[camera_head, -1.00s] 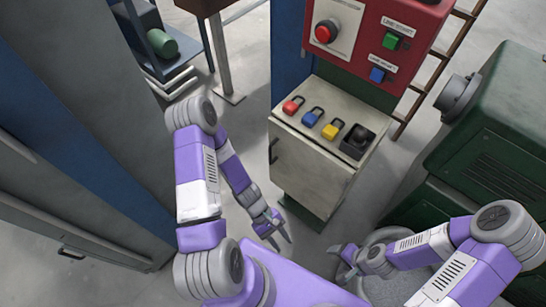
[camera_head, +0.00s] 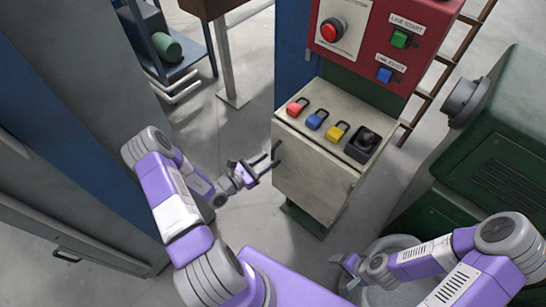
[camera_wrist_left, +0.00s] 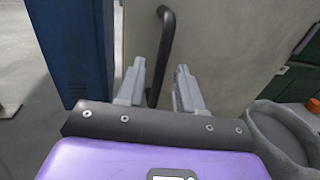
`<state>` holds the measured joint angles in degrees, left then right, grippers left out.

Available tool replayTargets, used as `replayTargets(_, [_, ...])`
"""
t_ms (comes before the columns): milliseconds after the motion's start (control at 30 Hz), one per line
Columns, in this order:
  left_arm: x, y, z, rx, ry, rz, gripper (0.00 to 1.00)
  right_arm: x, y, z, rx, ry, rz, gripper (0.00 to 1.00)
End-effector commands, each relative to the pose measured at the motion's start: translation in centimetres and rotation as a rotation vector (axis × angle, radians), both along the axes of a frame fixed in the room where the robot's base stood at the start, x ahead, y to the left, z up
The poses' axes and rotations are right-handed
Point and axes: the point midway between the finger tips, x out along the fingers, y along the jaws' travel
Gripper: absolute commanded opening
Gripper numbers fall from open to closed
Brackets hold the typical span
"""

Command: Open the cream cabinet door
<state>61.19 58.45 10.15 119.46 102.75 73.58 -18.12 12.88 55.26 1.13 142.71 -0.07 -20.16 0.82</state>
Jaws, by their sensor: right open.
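The cream cabinet (camera_head: 312,178) stands in the middle of the head view, its front door closed. A dark bar handle (camera_head: 275,152) sits at the left edge of the door. In the left wrist view the handle (camera_wrist_left: 166,45) runs upright on the cream door (camera_wrist_left: 225,50). My left gripper (camera_head: 268,166) is open, its fingers pointing at the handle. In the left wrist view, the handle's lower end shows between the two fingertips (camera_wrist_left: 160,75), ahead of them; contact cannot be told. My right gripper (camera_head: 342,266) is open and empty at the lower right, away from the cabinet.
Red, blue and yellow padlocks (camera_head: 317,120) and a black box (camera_head: 362,144) lie on the cabinet top. A red control panel (camera_head: 385,35) rises behind. A green machine (camera_head: 490,150) stands to the right. A grey-blue cabinet (camera_head: 75,150) stands left; the floor between is clear.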

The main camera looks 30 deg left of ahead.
Motion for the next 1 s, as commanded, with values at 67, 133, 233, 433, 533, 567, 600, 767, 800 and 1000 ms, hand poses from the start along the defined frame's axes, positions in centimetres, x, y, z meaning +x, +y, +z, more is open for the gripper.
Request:
replayTargets(67, [1.2,-0.6,0.0,-0.001,-0.003,-0.003,0.36,0.0,0.0,-0.2,0.000,0.000,0.000,0.72])
replayTargets(133, [2.1,-1.0,-0.1,-0.001,-0.001,-0.003,0.36,0.0,0.0,-0.3,0.000,0.000,0.000,0.72])
replayTargets(233, [2.9,-1.3,0.0,-0.001,-0.001,-0.003,0.36,0.0,0.0,-0.4,0.000,0.000,0.000,0.72])
replayTargets(433, [3.5,-1.6,0.0,-0.001,0.002,-0.002,0.36,0.0,0.0,-0.4,0.000,0.000,0.000,0.72])
replayTargets(533, [3.5,-1.5,0.0,-0.001,0.002,-0.002,0.36,0.0,0.0,-0.4,0.000,0.000,0.000,0.72])
replayTargets(567, [3.5,-1.5,0.0,-0.001,0.002,-0.002,0.36,0.0,0.0,-0.4,0.000,0.000,0.000,0.72])
replayTargets(600, [3.5,-1.5,0.0,-0.001,0.002,-0.003,0.34,0.0,0.0,-0.4,0.000,0.000,0.000,0.72])
replayTargets(767, [3.5,-1.5,0.0,-0.001,0.002,-0.003,0.10,0.0,0.0,-0.4,0.000,0.000,0.000,0.72])
replayTargets(800, [3.5,-1.5,0.0,-0.001,0.002,-0.003,0.04,0.0,0.0,-0.4,0.000,0.000,0.000,0.72])
replayTargets(1000, [3.5,-1.5,0.0,-0.001,0.001,-0.003,0.00,0.0,0.0,-0.4,0.000,0.000,0.000,0.72])
